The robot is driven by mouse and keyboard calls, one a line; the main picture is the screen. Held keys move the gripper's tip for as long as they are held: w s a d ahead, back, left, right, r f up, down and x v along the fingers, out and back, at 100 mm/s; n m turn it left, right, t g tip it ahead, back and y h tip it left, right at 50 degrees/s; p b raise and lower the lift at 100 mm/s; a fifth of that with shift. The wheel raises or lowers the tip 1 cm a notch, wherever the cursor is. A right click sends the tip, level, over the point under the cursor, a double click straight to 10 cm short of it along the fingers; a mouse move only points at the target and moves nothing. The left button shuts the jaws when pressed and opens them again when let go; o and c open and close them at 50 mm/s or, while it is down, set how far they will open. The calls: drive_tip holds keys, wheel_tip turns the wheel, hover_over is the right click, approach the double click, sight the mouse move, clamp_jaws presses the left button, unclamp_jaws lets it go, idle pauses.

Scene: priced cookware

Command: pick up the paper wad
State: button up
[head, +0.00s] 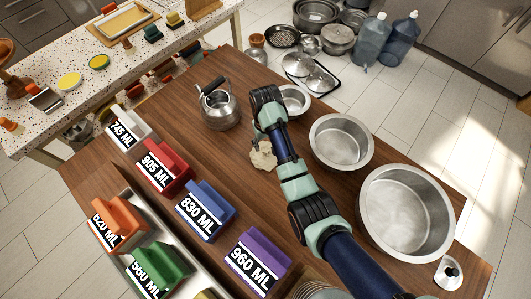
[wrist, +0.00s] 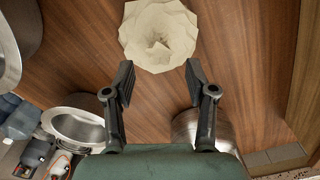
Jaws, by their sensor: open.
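The paper wad (wrist: 160,36) is a crumpled cream ball on the wooden table. In the wrist view it sits at the top centre, just beyond and between my two fingertips. My gripper (wrist: 158,83) is open and empty, and the fingers do not appear to touch the wad. In the head view the wad (head: 263,156) shows partly, beside my arm on its left. My arm hides part of it there, and my fingers cannot be made out in that view.
A kettle (head: 219,107) stands left of my arm. A small bowl (head: 294,99), a medium pot (head: 341,141) and a large pot (head: 406,211) stand to its right. Labelled coloured blocks, including a blue one (head: 206,211), line the table's left side. Wood is bare left of the wad.

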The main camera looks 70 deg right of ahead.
sight(266, 149)
drive_tip(key=f+b, duration=0.2)
drive_tip(key=f, duration=0.4)
drive_tip(key=shift+d+f, duration=0.15)
drive_tip(key=shift+d, duration=0.05)
drive_tip(key=c, duration=1)
